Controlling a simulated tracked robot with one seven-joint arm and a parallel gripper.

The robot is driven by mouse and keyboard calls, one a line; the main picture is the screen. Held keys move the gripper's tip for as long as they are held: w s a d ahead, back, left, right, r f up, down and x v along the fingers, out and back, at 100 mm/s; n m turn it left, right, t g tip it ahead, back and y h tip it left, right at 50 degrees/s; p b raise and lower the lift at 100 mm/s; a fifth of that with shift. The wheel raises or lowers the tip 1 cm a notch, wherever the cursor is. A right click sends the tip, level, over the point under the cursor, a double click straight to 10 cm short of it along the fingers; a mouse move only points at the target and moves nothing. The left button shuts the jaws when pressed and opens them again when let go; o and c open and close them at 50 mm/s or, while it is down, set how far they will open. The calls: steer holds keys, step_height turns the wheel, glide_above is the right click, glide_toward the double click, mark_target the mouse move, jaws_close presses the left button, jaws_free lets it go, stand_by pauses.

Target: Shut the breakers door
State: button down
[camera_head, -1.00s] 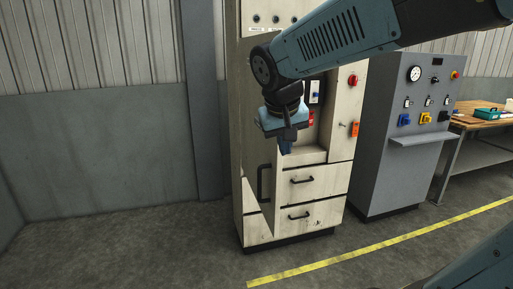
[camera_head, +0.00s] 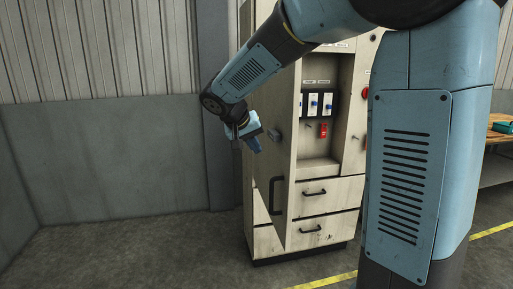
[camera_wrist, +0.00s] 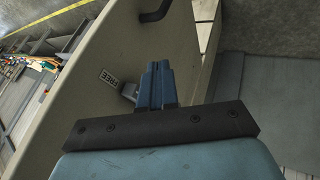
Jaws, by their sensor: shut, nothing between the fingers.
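The breakers door (camera_head: 283,170) is a tall cream panel, standing open from the cabinet, its outer face seen at a steep angle. It has a black bar handle (camera_head: 277,197) low down and a small grey latch (camera_head: 273,136) higher up. In the wrist view the door (camera_wrist: 95,75) fills the left and middle, with the latch (camera_wrist: 129,91) beside a "FREE" label. My gripper (camera_head: 254,146) is at the door's outer side, near the latch. Its blue fingers (camera_wrist: 157,85) are shut and empty, close to the door; contact cannot be told.
The open compartment (camera_head: 320,148) shows several breakers (camera_head: 314,104) and a red switch. Two drawers (camera_head: 323,195) with black handles lie below. A grey wall (camera_head: 120,155) stands to the left, with clear floor before it.

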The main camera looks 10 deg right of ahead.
glide_toward(281, 167)
step_height(281, 167, down, 3)
steer(key=w+a, duration=0.1)
steer(key=a, duration=0.1)
steer(key=d, duration=0.2)
steer(key=shift+d+f, duration=0.2)
steer(key=shift+d, duration=0.95)
